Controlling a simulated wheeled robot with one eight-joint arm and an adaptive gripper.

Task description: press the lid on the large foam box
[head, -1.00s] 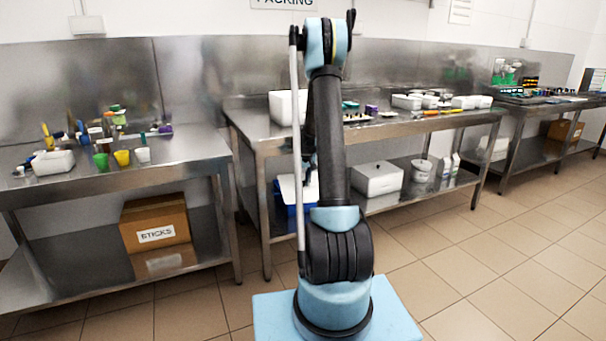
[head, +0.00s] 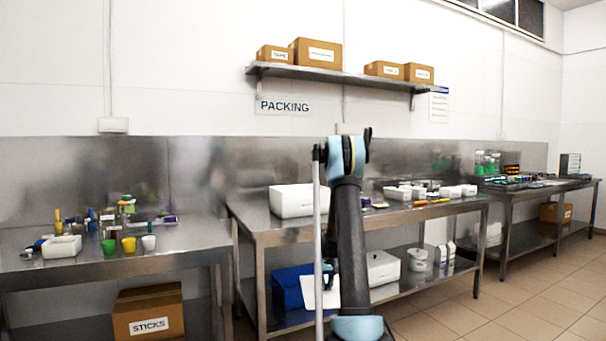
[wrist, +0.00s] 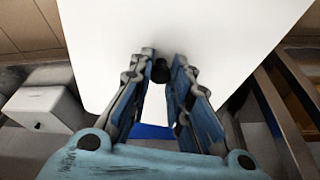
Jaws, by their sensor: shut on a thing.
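A large white lid (wrist: 190,30) fills the upper part of the wrist view. My gripper (wrist: 160,72) is shut on the lid's small black knob. In the head view the lid (head: 321,293) hangs below bench height in front of the lower shelf, partly behind my arm. A large white foam box (head: 297,201) stands on the left end of the middle steel table, well above and left of the lid. I cannot see its inside from here. My fingers are mostly hidden by my arm in the head view.
A blue box (head: 291,288) and a smaller white box (head: 383,268) stand on the lower shelf; the white box, with a dark knob, also shows in the wrist view (wrist: 42,107). White trays (head: 397,193) and tools stand right of the foam box.

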